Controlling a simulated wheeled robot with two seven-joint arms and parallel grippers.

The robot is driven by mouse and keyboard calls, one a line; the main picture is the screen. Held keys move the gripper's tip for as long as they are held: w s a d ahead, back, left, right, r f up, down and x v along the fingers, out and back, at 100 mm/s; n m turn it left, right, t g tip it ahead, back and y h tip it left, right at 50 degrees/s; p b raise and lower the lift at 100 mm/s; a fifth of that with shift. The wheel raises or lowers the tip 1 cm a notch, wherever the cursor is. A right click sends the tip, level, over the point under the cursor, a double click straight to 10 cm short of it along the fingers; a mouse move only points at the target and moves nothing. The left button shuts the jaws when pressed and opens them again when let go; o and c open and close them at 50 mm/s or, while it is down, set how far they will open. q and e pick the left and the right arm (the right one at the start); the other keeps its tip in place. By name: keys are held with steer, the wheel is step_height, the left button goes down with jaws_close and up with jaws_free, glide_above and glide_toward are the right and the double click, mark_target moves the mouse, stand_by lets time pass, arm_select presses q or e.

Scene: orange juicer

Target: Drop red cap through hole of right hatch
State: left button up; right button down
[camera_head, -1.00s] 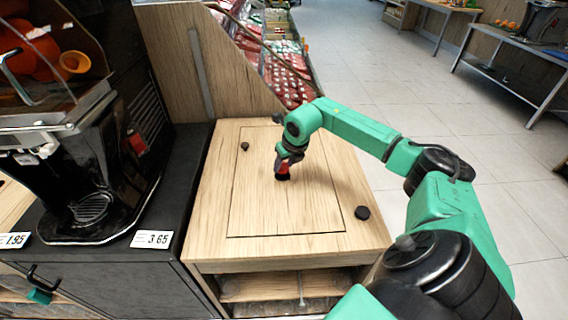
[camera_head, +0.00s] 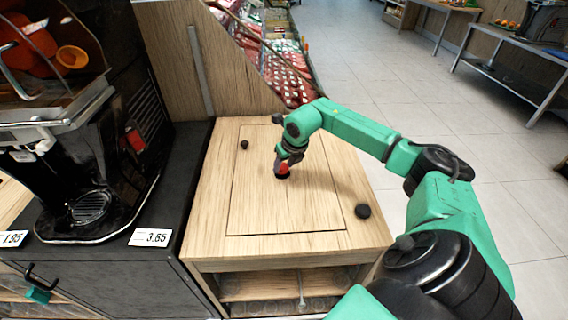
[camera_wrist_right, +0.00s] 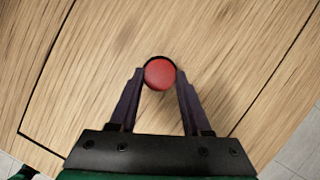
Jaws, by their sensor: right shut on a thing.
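The red cap (camera_wrist_right: 159,74) is between the fingertips of my right gripper (camera_wrist_right: 158,82), which is shut on it. In the wrist view a dark crescent of the hole (camera_wrist_right: 160,58) shows just beyond the cap. The cap also shows in the head view (camera_head: 282,170) at the right hatch (camera_head: 265,210), low over the hole. I cannot tell whether its lower edge is inside the hole. The right hatch is a wooden panel in the counter top. My left gripper is not in view.
A small black knob (camera_head: 244,145) is on the hatch at the back left. A black disc (camera_head: 362,211) lies on the counter near the right edge. The juicer (camera_head: 95,150) stands on the dark cabinet to the left. The hatch front is clear.

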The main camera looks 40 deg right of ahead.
stand_by(0.3)
jaws_free()
stand_by(0.8)
step_height(320, 180, up, 7)
steer(key=p, duration=0.5)
